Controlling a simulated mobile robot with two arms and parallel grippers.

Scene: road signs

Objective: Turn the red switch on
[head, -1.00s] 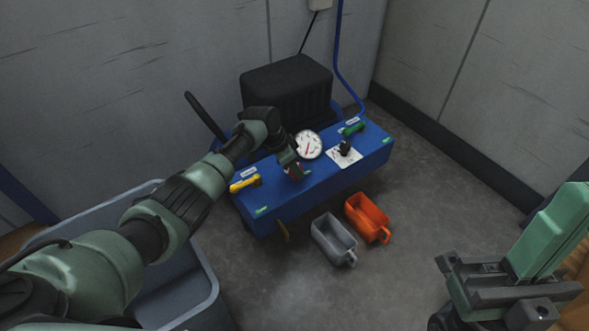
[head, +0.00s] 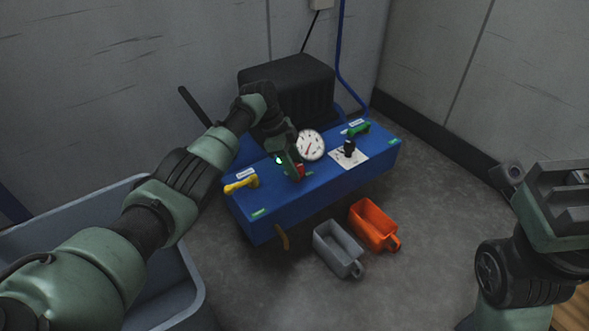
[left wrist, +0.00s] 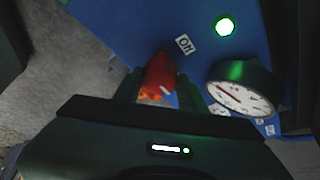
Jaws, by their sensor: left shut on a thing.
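In the left wrist view the red switch handle (left wrist: 160,77) sits between the fingers (left wrist: 162,92).
The blue box (head: 262,212) also carries a yellow handle (head: 241,183), a round gauge (head: 310,145), a black knob (head: 349,148) and a green handle (head: 358,129). Grey (head: 338,248) and orange (head: 374,225) bins stand on the floor in front. A large grey tub (head: 190,285) is at lower left.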

